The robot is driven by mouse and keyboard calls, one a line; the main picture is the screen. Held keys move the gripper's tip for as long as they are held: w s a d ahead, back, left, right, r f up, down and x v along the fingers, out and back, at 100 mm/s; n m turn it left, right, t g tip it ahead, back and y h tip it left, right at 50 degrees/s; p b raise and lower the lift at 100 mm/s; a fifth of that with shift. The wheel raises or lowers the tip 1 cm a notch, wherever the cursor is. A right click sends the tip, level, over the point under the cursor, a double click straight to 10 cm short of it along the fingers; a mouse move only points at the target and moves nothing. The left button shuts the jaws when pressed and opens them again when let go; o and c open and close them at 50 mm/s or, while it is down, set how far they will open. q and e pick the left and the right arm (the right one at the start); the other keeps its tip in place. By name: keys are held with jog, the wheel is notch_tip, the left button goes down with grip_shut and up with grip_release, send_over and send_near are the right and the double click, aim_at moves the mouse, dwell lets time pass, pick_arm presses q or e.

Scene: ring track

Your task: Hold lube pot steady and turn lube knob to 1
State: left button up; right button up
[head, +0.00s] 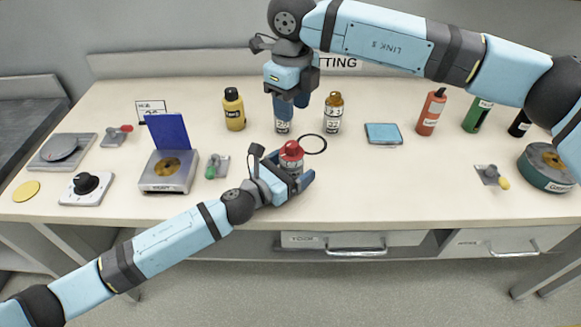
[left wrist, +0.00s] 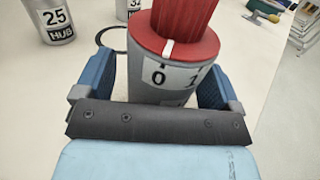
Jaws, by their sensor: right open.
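The lube pot (left wrist: 165,85) is a grey cylinder with a red top, upright on the table. It also shows in the head view (head: 290,167). A narrow gap seems to show at the left finger; contact is unclear. My right gripper (head: 293,112) is open and empty, pointing down above and behind the pot.
A grey bottle marked 25 (left wrist: 55,22) stands behind the pot, partly behind my right fingers. A thin black ring (head: 313,144) lies beside the pot. An amber bottle (head: 333,113), a yellow bottle (head: 234,109) and a blue pad (head: 383,134) are around.

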aim_at(292, 144)
pick_arm(q)
jog(key=c, duration=1)
jog(key=shift+c, duration=0.2)
pick_arm(e)
jog(key=shift+o, duration=1.3)
jog(key=shift+r+m, duration=0.9)
notch_tip(292, 144, down, 12)
jog(key=shift+r, duration=0.1)
jog(key=c, duration=0.9)
